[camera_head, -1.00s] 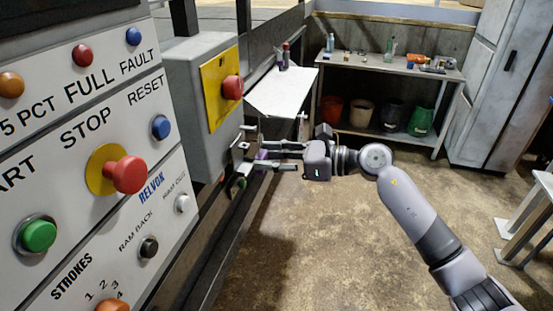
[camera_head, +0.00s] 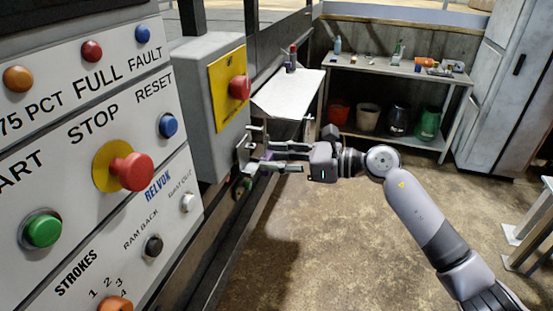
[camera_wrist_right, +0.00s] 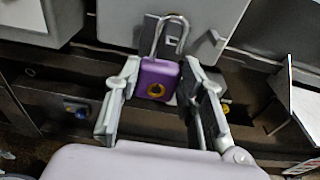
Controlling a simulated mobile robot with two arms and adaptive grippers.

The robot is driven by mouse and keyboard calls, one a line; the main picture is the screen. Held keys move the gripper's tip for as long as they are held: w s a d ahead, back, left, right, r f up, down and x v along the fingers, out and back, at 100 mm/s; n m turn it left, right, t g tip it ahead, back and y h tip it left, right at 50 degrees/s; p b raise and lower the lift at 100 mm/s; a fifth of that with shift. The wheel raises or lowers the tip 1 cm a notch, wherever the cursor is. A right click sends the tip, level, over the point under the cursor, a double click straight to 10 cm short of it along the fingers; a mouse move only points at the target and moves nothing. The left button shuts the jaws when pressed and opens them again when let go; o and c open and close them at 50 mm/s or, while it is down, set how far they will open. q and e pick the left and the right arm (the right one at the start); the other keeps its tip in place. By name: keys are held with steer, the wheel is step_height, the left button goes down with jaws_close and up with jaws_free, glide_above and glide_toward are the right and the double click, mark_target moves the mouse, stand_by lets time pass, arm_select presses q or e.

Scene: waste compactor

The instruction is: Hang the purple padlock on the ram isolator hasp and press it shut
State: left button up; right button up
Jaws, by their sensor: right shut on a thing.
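The purple padlock (camera_wrist_right: 158,79) is between the fingertips of my right gripper (camera_wrist_right: 160,90) in the right wrist view. Its metal shackle (camera_wrist_right: 176,20) points up and looks raised, with its right leg clear of the body. In the head view my right gripper (camera_head: 262,156) is shut on the padlock, which the fingers mostly hide. Whether the shackle passes through the hasp I cannot tell. My left gripper is not in view.
The control panel (camera_head: 75,170) with buttons and a red stop knob (camera_head: 131,172) stands close on the left. A white sloped sheet (camera_head: 288,92) is behind the gripper. A bench (camera_head: 400,68) with bottles and buckets is farther back.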

steer(key=shift+b, duration=0.6)
stand_by(0.7)
steer(key=shift+r+x, duration=0.15)
steer(key=shift+x, duration=0.9)
steer(key=shift+r+x, duration=0.2)
steer(key=shift+x, duration=0.85)
stand_by(0.5)
steer(key=shift+f+b, duration=0.2)
steer(key=shift+b, duration=0.5)
steer(key=o, duration=1.1)
steer(key=shift+c, duration=0.5)
